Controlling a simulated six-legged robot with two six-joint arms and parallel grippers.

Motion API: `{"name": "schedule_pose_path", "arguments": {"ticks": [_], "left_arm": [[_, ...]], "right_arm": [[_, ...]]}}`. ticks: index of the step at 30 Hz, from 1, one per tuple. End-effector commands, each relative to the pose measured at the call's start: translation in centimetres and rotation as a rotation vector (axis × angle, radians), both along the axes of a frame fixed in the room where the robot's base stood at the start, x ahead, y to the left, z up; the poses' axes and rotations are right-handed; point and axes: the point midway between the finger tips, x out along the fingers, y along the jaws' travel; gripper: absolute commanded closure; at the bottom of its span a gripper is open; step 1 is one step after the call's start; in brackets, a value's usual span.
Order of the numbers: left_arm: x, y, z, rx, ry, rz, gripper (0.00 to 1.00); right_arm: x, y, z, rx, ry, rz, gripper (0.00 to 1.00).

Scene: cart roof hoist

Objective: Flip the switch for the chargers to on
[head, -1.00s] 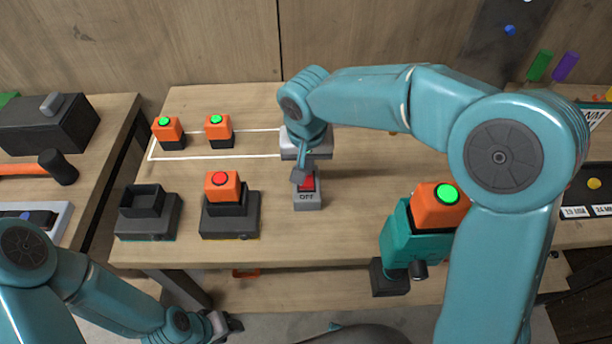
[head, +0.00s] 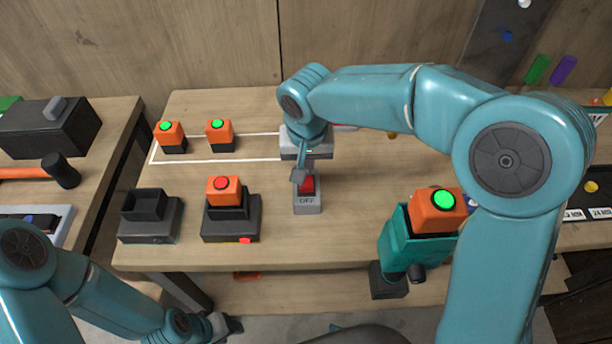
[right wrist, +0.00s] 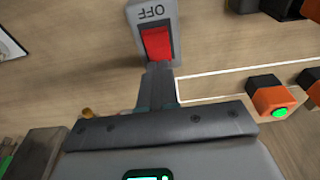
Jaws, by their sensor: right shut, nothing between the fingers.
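The charger switch (head: 307,203) is a grey box with a red rocker and the word OFF on its near end. It also shows in the right wrist view (right wrist: 170,13), where the rocker (right wrist: 156,43) is plain. My right gripper (head: 299,177) is shut and empty, with its tips at the rocker's far end. The right wrist view shows the fingertips (right wrist: 159,72) at the rocker's edge; I cannot tell whether they touch. The charger with a battery (head: 229,218) has a red light lit on its front. The other charger (head: 150,222) is empty. My left gripper (head: 228,326) hangs low before the table.
Two orange batteries with green tops (head: 170,134) stand inside a white outline at the back. A teal drill (head: 400,245) with a green-topped battery stands at the right under my right arm. A hammer (head: 60,170) lies on the left table.

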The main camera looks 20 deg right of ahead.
Motion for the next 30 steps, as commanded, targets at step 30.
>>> {"name": "schedule_pose_path", "arguments": {"ticks": [30], "left_arm": [[0.0, 0.0, 2.9, 0.0, 0.0, 0.0, 0.57]], "right_arm": [[-0.7, 0.2, 4.4, 0.001, 0.0, 0.0, 1.0]]}}
